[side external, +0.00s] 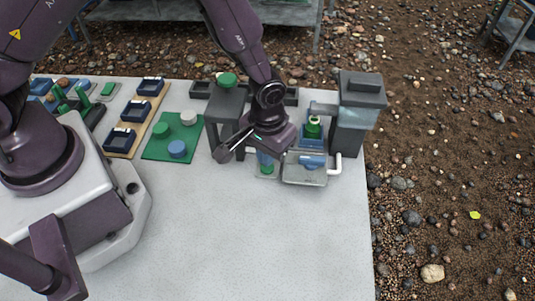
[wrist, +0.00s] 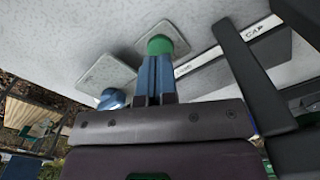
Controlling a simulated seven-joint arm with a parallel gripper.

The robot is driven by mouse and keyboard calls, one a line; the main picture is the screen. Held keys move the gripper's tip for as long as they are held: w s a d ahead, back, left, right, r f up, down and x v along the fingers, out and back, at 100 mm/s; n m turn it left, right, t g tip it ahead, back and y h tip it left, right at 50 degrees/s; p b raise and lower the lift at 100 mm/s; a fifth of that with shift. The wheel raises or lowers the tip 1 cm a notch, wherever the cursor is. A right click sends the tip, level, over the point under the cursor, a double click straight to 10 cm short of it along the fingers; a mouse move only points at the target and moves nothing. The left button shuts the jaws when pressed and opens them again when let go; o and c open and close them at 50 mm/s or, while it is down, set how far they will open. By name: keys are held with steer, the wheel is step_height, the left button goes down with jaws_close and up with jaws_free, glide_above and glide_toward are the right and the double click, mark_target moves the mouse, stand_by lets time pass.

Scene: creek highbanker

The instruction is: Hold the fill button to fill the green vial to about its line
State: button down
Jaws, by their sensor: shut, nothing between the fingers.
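My gripper (wrist: 155,62) points down with its blue fingers closed together and nothing between them. Its tips are at the round green button (wrist: 160,44), which sits on a small pale square plate (wrist: 177,29). They look to be touching the button or just above it; I cannot tell if it is pressed in. In the side view the fingers (side external: 266,160) are left of the dispenser. The green vial (side external: 313,128) stands upright under the spout of the dark dispenser (side external: 362,92). Its line and liquid level are too small to read.
A grey tray with a blue part (side external: 304,177) is in front of the vial, close right of my gripper. A dark stand (side external: 227,103) with a green disc on top is to the left. A green mat (side external: 160,150) holds several round pieces. The front of the table is clear.

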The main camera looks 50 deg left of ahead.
stand_by(0.4)
step_height(320, 180, up, 7)
steer(key=shift+f, duration=4.2)
steer(key=shift+f, duration=0.45)
stand_by(0.6)
steer(key=shift+r, duration=1.15)
step_height(320, 180, up, 7)
steer(key=shift+f, duration=4.2)
